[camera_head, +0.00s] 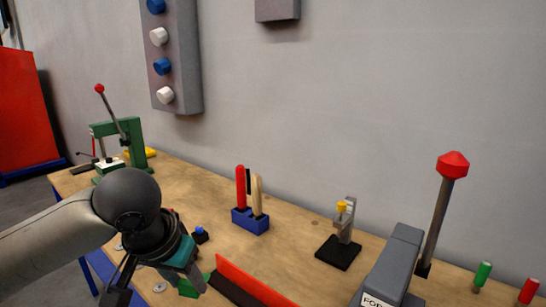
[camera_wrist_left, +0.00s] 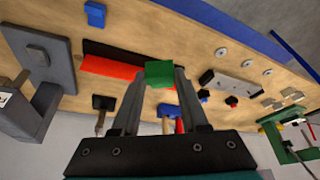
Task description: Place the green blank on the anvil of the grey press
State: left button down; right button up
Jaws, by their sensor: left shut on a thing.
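My left gripper (camera_head: 194,283) is over the front of the bench. It is shut on the green blank (camera_head: 187,289), which is partly hidden behind the fingers in the head view. In the left wrist view, the green blank (camera_wrist_left: 160,73) sits between the tips of the left gripper (camera_wrist_left: 160,80). The grey press (camera_head: 397,262) stands at the lower right in the head view, well to the right of the gripper, with a red-knobbed lever beside it. The grey press (camera_wrist_left: 32,75) is at the left in the wrist view. Its anvil cannot be made out clearly. My right gripper is out of view.
A black-and-red bar (camera_head: 250,282) lies right beside the gripper. A blue holder (camera_head: 250,221) with handled tools and a small grey stand on a black base (camera_head: 338,252) are farther back. A green press (camera_head: 137,150) is at the far left. Green and red pegs (camera_head: 482,274) stand right.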

pick_arm(q)
jog(key=shift+s+a+f+n+y, duration=0.15)
jog(key=shift+s+a+f+n, duration=0.1)
jog(key=shift+n, duration=0.3)
jog(key=shift+s+a+f+n+y, duration=0.15)
jog(key=shift+s+n, duration=0.1)
jog(key=shift+n, duration=0.3)
